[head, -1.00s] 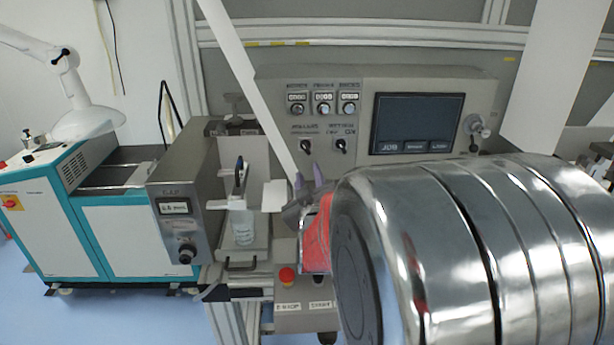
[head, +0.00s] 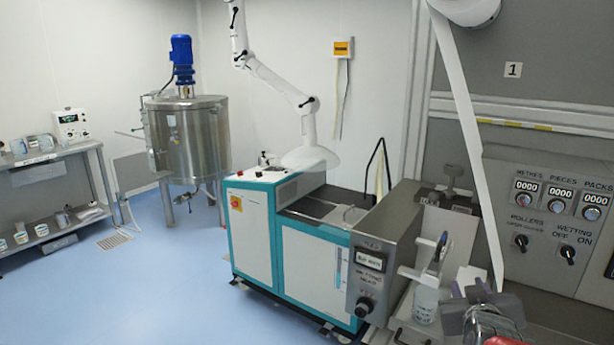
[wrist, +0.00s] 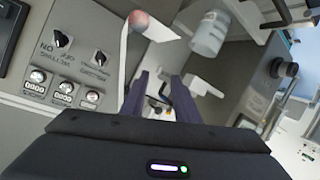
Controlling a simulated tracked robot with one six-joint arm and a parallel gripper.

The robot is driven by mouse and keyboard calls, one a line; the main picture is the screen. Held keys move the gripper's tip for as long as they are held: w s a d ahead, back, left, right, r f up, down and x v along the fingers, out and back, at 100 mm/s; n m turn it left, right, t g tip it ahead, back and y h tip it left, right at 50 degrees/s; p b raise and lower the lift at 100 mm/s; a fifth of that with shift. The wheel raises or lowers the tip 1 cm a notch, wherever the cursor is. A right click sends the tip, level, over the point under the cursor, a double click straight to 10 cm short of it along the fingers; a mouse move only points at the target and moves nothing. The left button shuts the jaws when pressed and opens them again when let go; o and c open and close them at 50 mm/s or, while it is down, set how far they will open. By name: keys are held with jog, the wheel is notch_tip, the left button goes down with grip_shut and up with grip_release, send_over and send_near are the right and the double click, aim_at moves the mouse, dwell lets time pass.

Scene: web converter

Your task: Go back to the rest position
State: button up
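My gripper (head: 482,298) is at the lower right of the head view, in front of the machine panel. In the wrist view, its two purple fingers (wrist: 160,80) stand apart with nothing held between them. A white translucent bottle (head: 427,304) stands on the machine's ledge, left of my gripper. It also shows in the wrist view (wrist: 209,34), beyond the fingers and upside down. The control panel (head: 556,205) with counters and rotary knobs is at the right edge of the head view. Its knobs and counters also fill the left of the wrist view.
A white and teal cabinet (head: 252,235) stands left of the machine, with a white jointed extraction arm (head: 309,140) above it. A steel tank (head: 190,140) and a shelf table (head: 50,160) stand further left. A white web strip (head: 470,140) runs down beside the panel. Blue floor is clear at left.

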jog(key=s+a+f+g+y, duration=0.3)
jog(key=s+a+g+y, duration=0.2)
jog(key=s+a, duration=1.3)
jog(key=s+g, duration=0.2)
jog(key=shift+a+f+g, duration=0.2)
jog(key=shift+g, duration=0.1)
jog(key=shift+s, duration=0.1)
